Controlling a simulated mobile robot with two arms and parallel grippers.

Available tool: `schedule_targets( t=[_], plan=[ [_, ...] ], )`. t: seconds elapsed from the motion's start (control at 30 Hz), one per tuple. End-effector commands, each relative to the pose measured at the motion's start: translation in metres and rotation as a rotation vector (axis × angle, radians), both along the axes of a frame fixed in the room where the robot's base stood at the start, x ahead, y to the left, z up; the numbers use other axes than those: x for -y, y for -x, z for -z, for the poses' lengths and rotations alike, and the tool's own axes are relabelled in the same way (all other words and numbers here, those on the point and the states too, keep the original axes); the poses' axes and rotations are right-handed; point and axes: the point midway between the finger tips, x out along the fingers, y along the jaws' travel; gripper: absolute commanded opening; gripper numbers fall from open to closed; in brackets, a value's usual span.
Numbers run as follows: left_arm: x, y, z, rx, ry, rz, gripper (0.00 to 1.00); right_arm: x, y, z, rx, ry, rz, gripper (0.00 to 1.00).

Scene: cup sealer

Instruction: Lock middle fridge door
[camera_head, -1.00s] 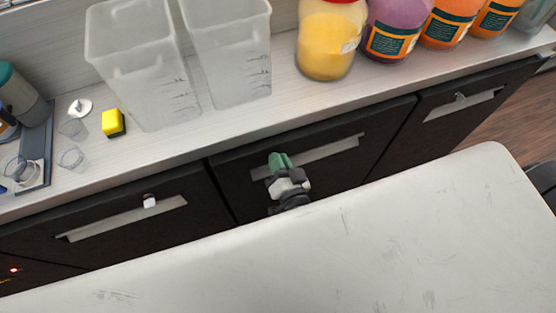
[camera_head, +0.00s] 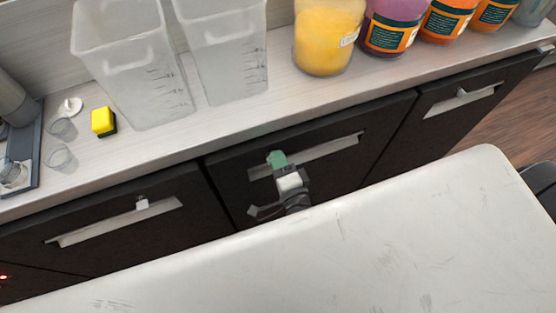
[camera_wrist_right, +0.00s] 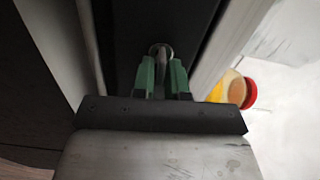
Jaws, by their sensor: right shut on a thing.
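The middle fridge door (camera_head: 335,180) is dark, looks closed, and has a pale recessed handle strip (camera_head: 338,147). My right gripper (camera_head: 277,158), with green fingers, is at the left part of this strip. In the right wrist view, its two green fingers (camera_wrist_right: 163,75) are close together around a small round metal lock (camera_wrist_right: 160,50) on the door's front. The gripper is shut on this lock, and the fingers hide most of it. In the head view the lock is hidden behind the gripper. My left gripper is not in view.
The left door (camera_head: 100,210) and right door (camera_head: 485,80) have similar handle strips with small pale locks. Clear containers (camera_head: 130,70), a yellow block (camera_head: 103,121) and jars (camera_head: 328,40) stand on the counter (camera_head: 215,125) above. A red-lidded jar (camera_wrist_right: 250,93) shows beside the gripper in the wrist view.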

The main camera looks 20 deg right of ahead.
Motion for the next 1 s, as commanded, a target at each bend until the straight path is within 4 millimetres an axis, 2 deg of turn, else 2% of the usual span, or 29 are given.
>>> schedule_targets(
  t=[0.3, 0.77, 0.8, 0.9, 1.0],
  plan=[
    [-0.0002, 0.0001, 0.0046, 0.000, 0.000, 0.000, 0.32, 0.0005, 0.0000, 0.0015, -0.003, -0.092, 0.001, 0.00],
    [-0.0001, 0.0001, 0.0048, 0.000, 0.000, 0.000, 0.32, 0.0004, 0.0002, 0.0015, -0.004, -0.103, 0.001, 0.00],
    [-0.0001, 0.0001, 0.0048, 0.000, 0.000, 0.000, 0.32, 0.0004, 0.0002, 0.0015, -0.004, -0.103, 0.001, 0.16],
    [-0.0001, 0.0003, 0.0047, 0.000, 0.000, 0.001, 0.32, 0.0004, 0.0002, 0.0015, -0.004, -0.103, 0.001, 0.32],
    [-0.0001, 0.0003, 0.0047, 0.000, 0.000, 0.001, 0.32, 0.0003, 0.0002, 0.0015, -0.004, -0.102, 0.000, 0.32]
  ],
)
